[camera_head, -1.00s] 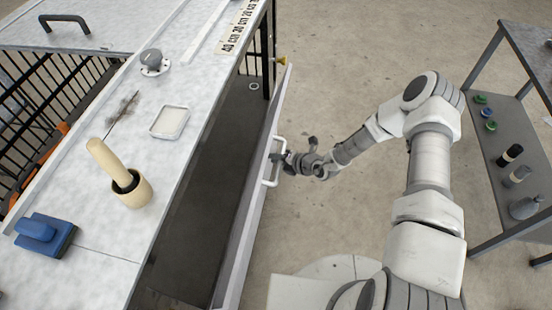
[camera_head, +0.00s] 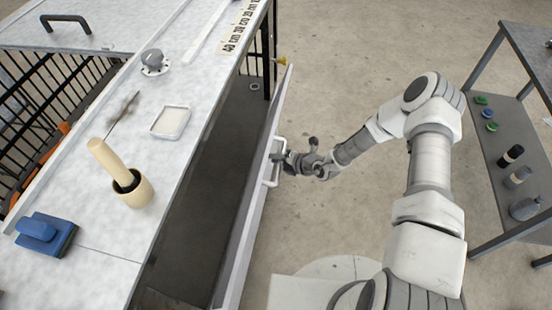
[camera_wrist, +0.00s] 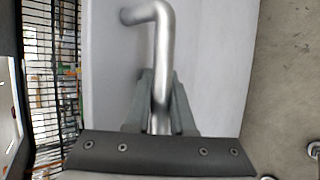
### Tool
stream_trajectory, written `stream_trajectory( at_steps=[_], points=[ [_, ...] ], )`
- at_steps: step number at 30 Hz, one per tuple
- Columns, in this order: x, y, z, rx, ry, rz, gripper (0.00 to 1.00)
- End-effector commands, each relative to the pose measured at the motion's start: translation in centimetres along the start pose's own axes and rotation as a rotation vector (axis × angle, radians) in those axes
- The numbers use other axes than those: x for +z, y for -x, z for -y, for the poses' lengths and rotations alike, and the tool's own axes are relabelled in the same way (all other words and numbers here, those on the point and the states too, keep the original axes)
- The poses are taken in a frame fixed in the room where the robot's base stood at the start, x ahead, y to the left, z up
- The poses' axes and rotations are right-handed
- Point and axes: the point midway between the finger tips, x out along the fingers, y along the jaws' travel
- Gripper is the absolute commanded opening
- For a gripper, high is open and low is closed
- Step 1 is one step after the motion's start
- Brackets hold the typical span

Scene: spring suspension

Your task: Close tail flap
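The tail flap (camera_head: 250,205) is a long pale panel along the right side of the white-topped bench. It stands open, with a dark gap between it and the bench. A handle (camera_head: 279,147), a bent metal bar, sticks out from its outer face. My gripper (camera_head: 279,160) is at the handle. In the wrist view, the fingers (camera_wrist: 160,108) lie on either side of the handle bar (camera_wrist: 163,50) and appear closed on it. The flap's pale face (camera_wrist: 215,60) is behind them. The exact finger contact is partly hidden.
On the bench top (camera_head: 95,215) are a mortar with pestle (camera_head: 133,190), a blue block tool (camera_head: 45,235), a white tray (camera_head: 170,122) and a grey knob (camera_head: 153,60). A shelved table (camera_head: 512,105) stands at right. The floor (camera_head: 350,60) between is clear.

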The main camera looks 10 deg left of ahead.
Motion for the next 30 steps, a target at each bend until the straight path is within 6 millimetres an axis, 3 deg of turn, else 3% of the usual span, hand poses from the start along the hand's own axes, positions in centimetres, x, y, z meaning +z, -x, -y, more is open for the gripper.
stream_trajectory(
  at_steps=[1,2,3,4,30],
  points=[
    [-1.1,-1.1,-2.4,0.053,-0.001,-0.013,0.34],
    [-1.1,-1.1,-2.4,0.053,-0.001,-0.013,0.40],
    [-0.6,-0.4,-0.4,0.013,-0.006,-0.008,0.47],
    [-0.6,-0.4,-0.4,0.013,-0.006,-0.008,0.52],
    [-0.2,5.4,-2.5,0.003,-0.001,-0.001,0.52]
  ],
)
